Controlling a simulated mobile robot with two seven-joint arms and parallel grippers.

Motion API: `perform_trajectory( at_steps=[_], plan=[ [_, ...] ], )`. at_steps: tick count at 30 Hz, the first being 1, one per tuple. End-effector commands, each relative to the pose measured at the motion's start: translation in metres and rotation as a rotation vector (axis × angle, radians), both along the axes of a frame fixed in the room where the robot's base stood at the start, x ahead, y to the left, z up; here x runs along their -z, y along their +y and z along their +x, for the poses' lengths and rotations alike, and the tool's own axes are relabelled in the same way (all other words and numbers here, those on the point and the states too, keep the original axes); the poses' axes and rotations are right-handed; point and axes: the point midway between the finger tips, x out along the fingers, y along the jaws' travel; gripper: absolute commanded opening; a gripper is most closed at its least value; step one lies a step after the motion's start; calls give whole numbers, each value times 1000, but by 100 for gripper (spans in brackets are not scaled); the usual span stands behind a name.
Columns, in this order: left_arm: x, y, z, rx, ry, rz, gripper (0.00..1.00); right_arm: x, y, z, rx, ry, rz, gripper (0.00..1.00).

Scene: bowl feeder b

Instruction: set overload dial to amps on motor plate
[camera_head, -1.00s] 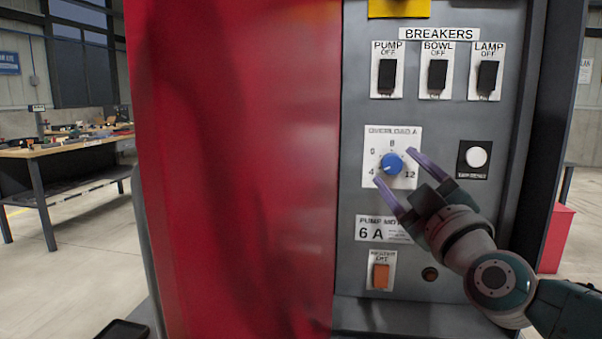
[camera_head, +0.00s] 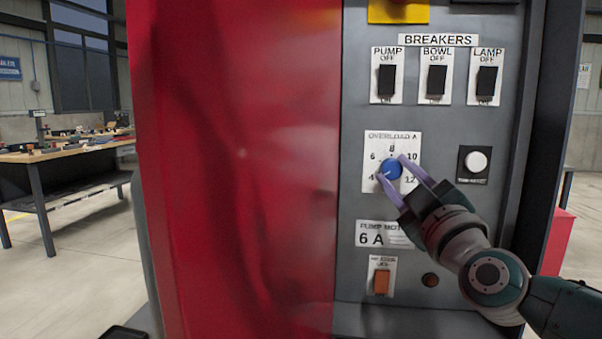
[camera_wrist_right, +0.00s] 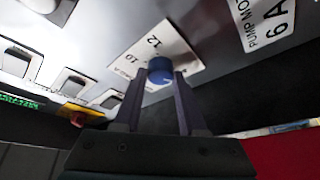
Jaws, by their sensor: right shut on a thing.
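The blue overload dial (camera_head: 389,168) sits on a white plate marked OVERLOAD A (camera_head: 377,136), with numbers from 4 to 12 around it. My right gripper (camera_head: 391,168) is shut on the dial, one finger on each side. In the right wrist view the dial (camera_wrist_right: 160,70) shows between the fingertips. A small light mark on the dial points to the lower left, near the 4; its exact setting is hard to read. The pump motor plate (camera_head: 382,234) below reads 6 A; my gripper covers its right end. My left gripper is not in view.
Three black breaker switches (camera_head: 437,80) marked OFF are above the dial. A white round button (camera_head: 475,160) is close to the right of my gripper. An orange switch (camera_head: 381,282) is below. A large red panel (camera_head: 240,170) stands left of the grey panel.

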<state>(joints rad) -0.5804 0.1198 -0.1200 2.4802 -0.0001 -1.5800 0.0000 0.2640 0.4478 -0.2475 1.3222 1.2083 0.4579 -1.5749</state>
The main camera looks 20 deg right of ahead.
Motion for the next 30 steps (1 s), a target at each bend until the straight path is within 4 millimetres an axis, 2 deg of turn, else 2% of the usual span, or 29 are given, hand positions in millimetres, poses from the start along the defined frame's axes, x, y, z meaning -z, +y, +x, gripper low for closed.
perform_trajectory(
  at_steps=[11,17,30],
  plan=[
    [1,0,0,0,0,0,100,1,0,0,-1,-7,11,0],
    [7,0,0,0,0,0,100,2,1,0,0,-44,73,0],
    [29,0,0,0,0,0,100,6,4,2,-1,-237,389,0]
  ],
)
